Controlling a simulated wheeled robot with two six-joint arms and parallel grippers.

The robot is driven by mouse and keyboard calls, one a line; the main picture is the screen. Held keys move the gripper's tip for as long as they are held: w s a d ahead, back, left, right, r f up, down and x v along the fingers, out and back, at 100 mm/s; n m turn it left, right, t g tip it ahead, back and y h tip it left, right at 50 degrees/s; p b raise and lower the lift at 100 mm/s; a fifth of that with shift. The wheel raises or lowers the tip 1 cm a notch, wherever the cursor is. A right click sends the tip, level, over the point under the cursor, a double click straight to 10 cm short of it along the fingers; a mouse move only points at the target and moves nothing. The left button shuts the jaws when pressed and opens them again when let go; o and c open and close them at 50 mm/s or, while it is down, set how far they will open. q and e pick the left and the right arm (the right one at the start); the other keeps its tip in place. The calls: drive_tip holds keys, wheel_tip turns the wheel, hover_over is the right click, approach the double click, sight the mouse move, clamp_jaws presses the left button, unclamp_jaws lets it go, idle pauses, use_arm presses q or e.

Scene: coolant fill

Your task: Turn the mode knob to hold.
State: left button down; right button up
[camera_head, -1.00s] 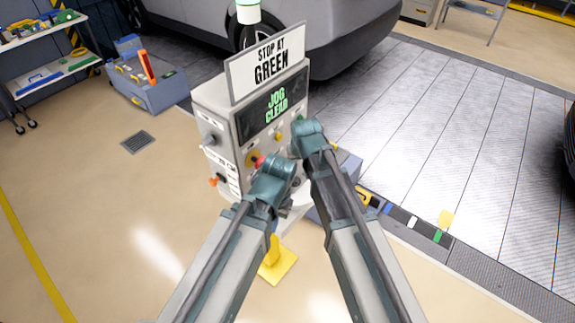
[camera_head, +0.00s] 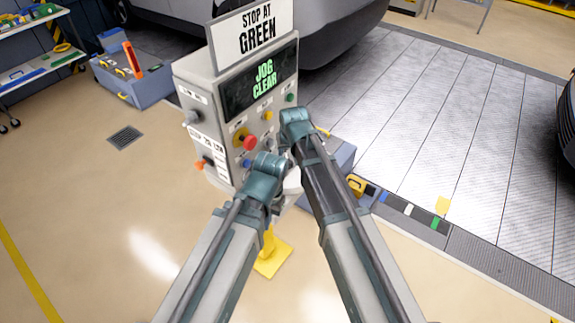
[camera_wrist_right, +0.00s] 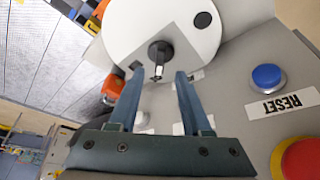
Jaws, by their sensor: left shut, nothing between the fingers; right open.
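The grey control box (camera_head: 210,85) shows "JOG CLEAR" on its screen (camera_head: 260,80). I cannot tell for sure which control is the mode knob; the labels are too small. A dark knob (camera_head: 191,118) and an orange-tipped control (camera_head: 200,165) are on its left side face. My right gripper (camera_wrist_right: 157,76) is open at the front panel. Its fingertips are at the lower edge of a white disc (camera_wrist_right: 135,25) with a black hub (camera_wrist_right: 160,52), which lies just beyond and between the fingers. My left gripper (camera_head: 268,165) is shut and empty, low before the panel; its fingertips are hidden.
The front panel has a red button (camera_head: 250,142) on a yellow ring and a blue RESET button (camera_wrist_right: 267,77). A "STOP AT GREEN" sign (camera_head: 255,32) stands on top. A toolbox (camera_head: 140,80) is at left, a grey vehicle (camera_head: 330,30) behind.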

sight(287, 159)
drive_tip(key=b+x, duration=0.3)
drive_tip(key=x, duration=0.2)
drive_tip(key=shift+b, duration=0.3)
clamp_jaws()
idle(1.1)
